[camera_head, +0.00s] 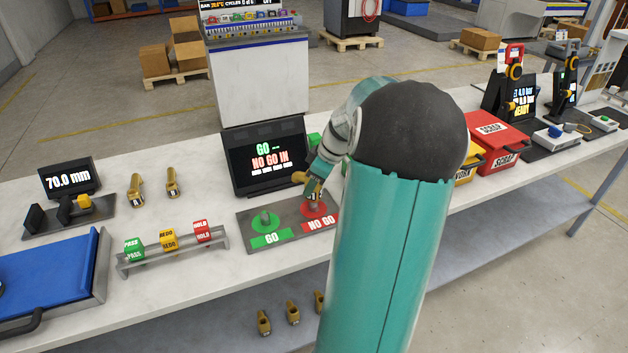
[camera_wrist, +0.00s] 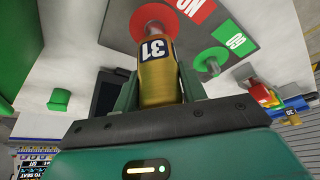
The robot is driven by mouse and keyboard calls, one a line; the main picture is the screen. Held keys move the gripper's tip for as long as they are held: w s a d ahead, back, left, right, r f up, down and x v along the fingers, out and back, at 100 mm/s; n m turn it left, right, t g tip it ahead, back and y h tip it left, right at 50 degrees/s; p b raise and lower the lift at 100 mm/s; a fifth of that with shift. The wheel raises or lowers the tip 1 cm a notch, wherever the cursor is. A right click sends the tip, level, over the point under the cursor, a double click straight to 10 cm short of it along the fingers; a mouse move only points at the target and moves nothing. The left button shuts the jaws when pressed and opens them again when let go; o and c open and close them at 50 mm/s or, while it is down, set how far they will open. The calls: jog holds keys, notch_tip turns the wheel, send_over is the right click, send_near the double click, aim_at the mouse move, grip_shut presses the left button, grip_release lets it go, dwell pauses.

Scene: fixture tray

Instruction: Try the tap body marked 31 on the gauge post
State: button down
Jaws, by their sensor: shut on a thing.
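The brass tap body marked 31 (camera_wrist: 158,75) is held in my gripper (camera_head: 314,188), which is shut on it. In the wrist view its far end meets the post on the red NO GO disc (camera_wrist: 152,22), in line with it. How far it sits on the post I cannot tell. The gauge plate (camera_head: 244,218) has a bare green GO post (camera_head: 265,220) to the left of the red NO GO post (camera_head: 316,210). The display (camera_head: 266,158) behind reads "GO --" in green and "NO GO IN" in red. My arm hides part of the plate's right side.
A rack with PASS, REDO and HOLD blocks (camera_head: 170,252) stands left of the plate. Two brass bodies (camera_head: 136,190) stand behind it, near a 70.0 mm display (camera_head: 68,177). A blue tray (camera_head: 45,280) is front left. A red SCRAP bin (camera_head: 492,150) is right.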

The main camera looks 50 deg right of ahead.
jog(key=shift+f, duration=0.75)
dwell(2.0)
jog(key=shift+r, duration=0.1)
jog(key=shift+r, duration=1.95)
jog(key=shift+s, duration=0.1)
